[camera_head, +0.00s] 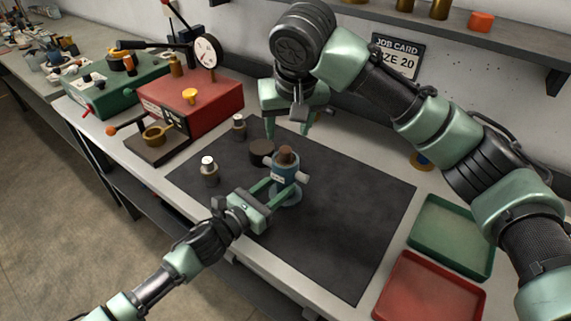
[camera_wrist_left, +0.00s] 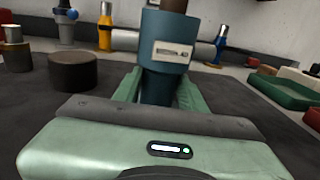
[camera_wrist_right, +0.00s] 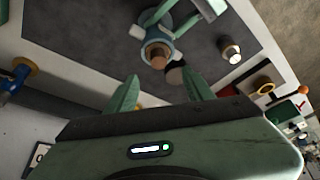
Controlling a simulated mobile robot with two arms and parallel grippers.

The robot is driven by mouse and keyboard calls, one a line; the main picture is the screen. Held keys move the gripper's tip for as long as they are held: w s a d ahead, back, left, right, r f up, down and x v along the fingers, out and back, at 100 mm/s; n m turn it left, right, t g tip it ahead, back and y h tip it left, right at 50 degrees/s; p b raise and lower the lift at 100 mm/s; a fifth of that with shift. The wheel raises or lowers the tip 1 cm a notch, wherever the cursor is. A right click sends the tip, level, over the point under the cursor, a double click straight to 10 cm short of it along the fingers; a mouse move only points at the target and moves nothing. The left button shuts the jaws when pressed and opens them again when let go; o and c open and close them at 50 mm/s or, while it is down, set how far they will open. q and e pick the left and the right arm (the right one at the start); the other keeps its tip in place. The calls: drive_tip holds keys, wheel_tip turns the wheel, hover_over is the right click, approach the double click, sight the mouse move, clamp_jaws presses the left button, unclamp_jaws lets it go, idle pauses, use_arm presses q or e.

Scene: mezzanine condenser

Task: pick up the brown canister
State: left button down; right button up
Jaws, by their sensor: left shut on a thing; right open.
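A brown cylinder (camera_head: 286,154) sticks up from the top of a blue-grey labelled holder (camera_head: 287,174) with pale side arms. A short, dark brown round piece (camera_head: 261,152) stands on the mat behind it; I cannot tell for certain which is the canister. My left gripper (camera_head: 273,190) is shut on the blue-grey holder, whose label faces the left wrist view (camera_wrist_left: 172,52). My right gripper (camera_head: 288,128) is open and empty above and behind the holder. The right wrist view shows the brown cylinder's round end (camera_wrist_right: 157,56) beyond the open fingers.
A red machine with a gauge (camera_head: 200,108) is at the left. A green tray (camera_head: 452,236) and a red tray (camera_head: 430,290) lie at the right. The mat's right part is clear.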

sight(286, 149)
drive_tip(key=x, duration=0.9)
drive_tip(key=shift+d, duration=0.1)
drive_tip(key=shift+r, duration=0.1)
clamp_jaws()
idle(1.1)
